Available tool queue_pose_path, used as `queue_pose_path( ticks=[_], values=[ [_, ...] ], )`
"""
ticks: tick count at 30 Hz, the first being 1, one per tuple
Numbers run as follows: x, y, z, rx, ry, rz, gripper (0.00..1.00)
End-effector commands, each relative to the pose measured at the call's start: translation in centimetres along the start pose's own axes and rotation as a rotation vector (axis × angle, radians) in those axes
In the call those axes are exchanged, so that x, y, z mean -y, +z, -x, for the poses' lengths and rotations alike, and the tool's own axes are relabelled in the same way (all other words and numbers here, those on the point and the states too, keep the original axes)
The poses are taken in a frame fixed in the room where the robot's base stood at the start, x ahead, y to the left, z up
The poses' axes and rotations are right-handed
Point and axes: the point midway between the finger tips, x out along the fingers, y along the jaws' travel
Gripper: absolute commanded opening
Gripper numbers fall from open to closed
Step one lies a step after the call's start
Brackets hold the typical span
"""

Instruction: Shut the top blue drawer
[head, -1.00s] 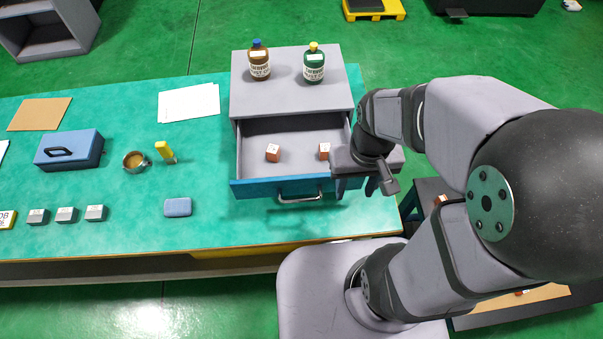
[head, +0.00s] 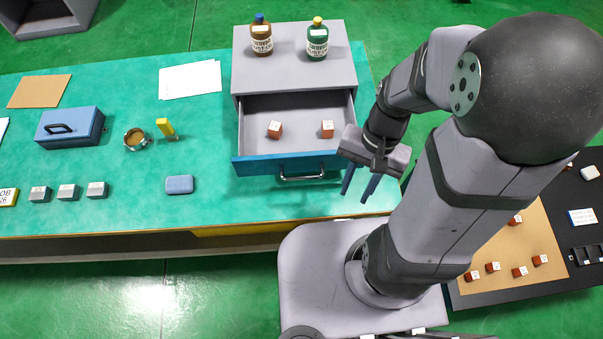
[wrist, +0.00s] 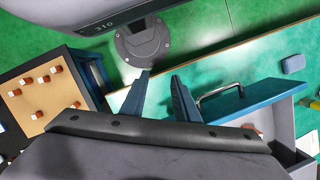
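The top drawer of the grey cabinet (head: 292,73) is pulled out toward me. Its blue front (head: 262,166) carries a metal handle (head: 302,177); both also show in the wrist view, the blue front (wrist: 262,98) and the handle (wrist: 210,96). Two red-brown cubes, a left one (head: 275,129) and a right one (head: 327,129), lie inside the drawer. My gripper (head: 357,190) is at the right end of the drawer front, its fingers pointing toward the near side. In the wrist view the fingers (wrist: 160,78) are apart with nothing between them. Whether it touches the drawer I cannot tell.
Brown (head: 261,38) and green (head: 317,40) bottles stand on the cabinet. A blue box (head: 70,127), a cup (head: 136,139), a yellow-topped item (head: 165,128) and small blocks lie on the green table (head: 215,205) to the left. A dark table with several cubes is at right.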

Motion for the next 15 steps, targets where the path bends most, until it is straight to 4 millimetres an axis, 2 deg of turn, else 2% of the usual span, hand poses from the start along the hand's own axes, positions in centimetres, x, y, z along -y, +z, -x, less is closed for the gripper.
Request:
queue_pose_path(
  ticks=[1, 3, 9, 15],
  values=[
    [-0.4, 0.6, -1.3, 0.083, -0.02, -0.146, 0.28],
    [-0.3, 1.7, -2.7, 0.205, -0.05, -0.371, 0.28],
    [1.4, 3.8, -5.2, 0.598, -0.111, -1.023, 0.28],
    [4.0, 3.3, -6.0, 1.059, -0.119, -1.615, 0.28]
  ],
)
